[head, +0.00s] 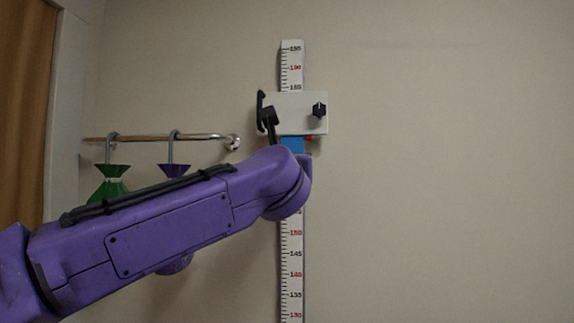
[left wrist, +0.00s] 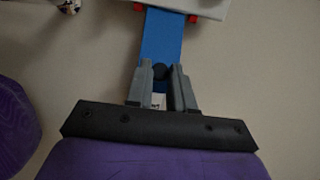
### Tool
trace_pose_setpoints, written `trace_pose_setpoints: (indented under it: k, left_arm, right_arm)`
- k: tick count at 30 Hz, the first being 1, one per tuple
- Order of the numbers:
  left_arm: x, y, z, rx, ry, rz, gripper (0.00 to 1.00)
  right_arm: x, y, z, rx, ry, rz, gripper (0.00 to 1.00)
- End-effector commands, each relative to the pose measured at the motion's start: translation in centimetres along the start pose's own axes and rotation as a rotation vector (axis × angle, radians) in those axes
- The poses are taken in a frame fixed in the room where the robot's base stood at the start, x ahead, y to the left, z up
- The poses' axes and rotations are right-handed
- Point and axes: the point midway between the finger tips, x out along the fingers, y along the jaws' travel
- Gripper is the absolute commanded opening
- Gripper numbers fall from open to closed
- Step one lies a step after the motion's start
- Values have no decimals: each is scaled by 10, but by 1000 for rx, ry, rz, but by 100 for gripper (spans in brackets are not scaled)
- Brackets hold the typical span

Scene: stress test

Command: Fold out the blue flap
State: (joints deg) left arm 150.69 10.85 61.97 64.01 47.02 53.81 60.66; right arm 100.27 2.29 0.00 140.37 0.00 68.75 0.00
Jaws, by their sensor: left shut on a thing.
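The blue flap (head: 292,144) shows as a small piece under the white slider box (head: 293,121) on the wall scale; my arm covers its lower part. In the left wrist view the flap (left wrist: 162,36) is a long blue strip hanging from the box, between red pins (left wrist: 193,18). My left gripper (left wrist: 161,74) has its grey fingers on both sides of a dark round knob (left wrist: 160,71) near the flap's lower end, shut on it. In the head view my purple arm hides these fingers. My right gripper is not in view.
The white ruler (head: 292,250) runs up the wall behind my arm. The box has a black dial (head: 319,110) and a black handle (head: 261,108). A rail (head: 160,138) at left carries hooks with a green item (head: 110,180) and a purple item (head: 174,170). Wall at right is clear.

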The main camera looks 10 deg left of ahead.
Motion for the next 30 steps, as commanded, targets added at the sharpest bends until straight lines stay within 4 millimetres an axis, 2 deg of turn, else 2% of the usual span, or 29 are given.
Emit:
trace_pose_setpoints:
  k: [3,4,5,6,13,16,20,24,30]
  left_arm:
    - [0,-1,-4,0,6,-1,0]
    - [0,-1,-4,0,6,-1,32]
    - [0,-1,-4,0,6,-1,42]
    - [0,-1,-3,0,5,-1,47]
    - [0,0,-2,-1,2,0,47]
    - [-6,0,-4,-2,1,0,47]
    - [-32,0,-9,-3,-1,-1,47]
    - [-66,0,-9,-3,0,-1,47]
    - [-99,-1,-6,-2,3,-1,47]
  right_arm:
    - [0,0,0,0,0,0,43]
    - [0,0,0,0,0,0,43]
    - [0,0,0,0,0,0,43]
    - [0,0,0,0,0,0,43]
    - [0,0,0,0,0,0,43]
    - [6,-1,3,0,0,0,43]
    - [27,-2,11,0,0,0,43]
    - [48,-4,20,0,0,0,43]
    - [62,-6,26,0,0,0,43]
